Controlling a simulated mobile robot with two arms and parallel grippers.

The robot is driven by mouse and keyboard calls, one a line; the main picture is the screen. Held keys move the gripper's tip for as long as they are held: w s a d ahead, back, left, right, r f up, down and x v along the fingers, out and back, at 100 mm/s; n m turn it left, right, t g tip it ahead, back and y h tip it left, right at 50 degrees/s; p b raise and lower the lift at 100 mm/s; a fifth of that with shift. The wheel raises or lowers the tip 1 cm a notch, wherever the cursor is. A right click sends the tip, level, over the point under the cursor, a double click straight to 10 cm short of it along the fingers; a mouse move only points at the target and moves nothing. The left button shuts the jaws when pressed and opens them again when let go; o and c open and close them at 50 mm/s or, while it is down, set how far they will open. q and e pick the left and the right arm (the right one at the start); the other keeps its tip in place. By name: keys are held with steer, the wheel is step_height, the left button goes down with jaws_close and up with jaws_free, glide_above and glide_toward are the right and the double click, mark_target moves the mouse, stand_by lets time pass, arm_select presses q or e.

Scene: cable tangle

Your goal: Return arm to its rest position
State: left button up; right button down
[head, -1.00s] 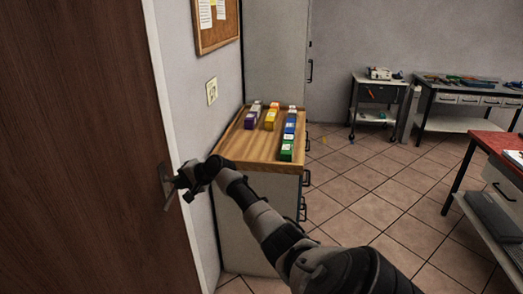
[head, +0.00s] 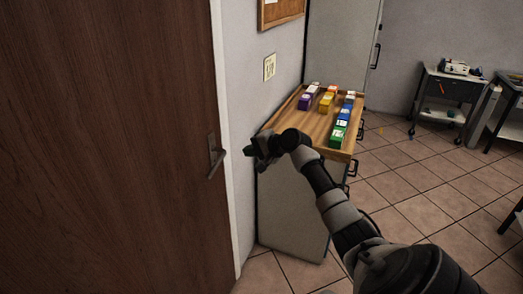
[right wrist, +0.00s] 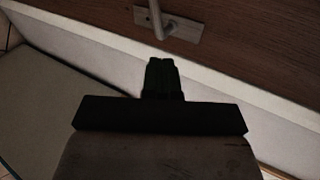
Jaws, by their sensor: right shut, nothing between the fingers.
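My right arm (head: 345,215) reaches in from the lower right in the head view. My right gripper (head: 250,151) is at its end, in front of the wall beside the door frame, shut and empty. It is apart from the door handle (head: 215,157), a little to its right. In the right wrist view the shut fingers (right wrist: 162,77) point toward the door, and the handle (right wrist: 160,20) shows beyond them at the top. My left gripper is not in view.
The brown wooden door (head: 110,150) fills the left side. A cabinet with a wooden top (head: 290,118) holding rows of coloured boxes (head: 340,132) stands just beyond my gripper. A dark cart (head: 447,95) stands at the back right. The tiled floor (head: 420,185) is open between them.

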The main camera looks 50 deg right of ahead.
steer(key=v, duration=0.4)
steer(key=s+a+f+n+g+h, duration=0.1)
steer(key=s+f+g, duration=0.1)
steer(key=f, duration=1.1)
steer(key=s+a+f+n+g+h, duration=0.1)
steer(key=s+f+g+h, duration=0.15)
steer(key=f, duration=0.95)
steer(key=s+a+f+n+g, duration=0.1)
steer(key=s+a+f, duration=0.2)
steer(key=s+f, duration=0.35)
steer(key=s+a+f+n+g, duration=0.1)
steer(key=s+a+f+n, duration=0.2)
steer(key=f, duration=0.6)
steer(key=s+a+f+n+g, duration=0.1)
steer(key=s+a+f+n, duration=0.2)
steer(key=s+a+f, duration=0.3)
steer(key=s+a+f+n+g, duration=0.2)
steer(key=s+a+f+n, duration=0.2)
steer(key=s, duration=1.3)
steer(key=s+a+f+n+g, duration=0.1)
steer(key=s+a+f+n, duration=0.3)
steer(key=s+a+f, duration=0.4)
steer(key=s+a, duration=0.3)
steer(key=s, duration=0.1)
steer(key=shift+f+g+b, duration=0.3)
steer(key=shift+f+g, duration=0.05)
steer(key=shift+f, duration=0.05)
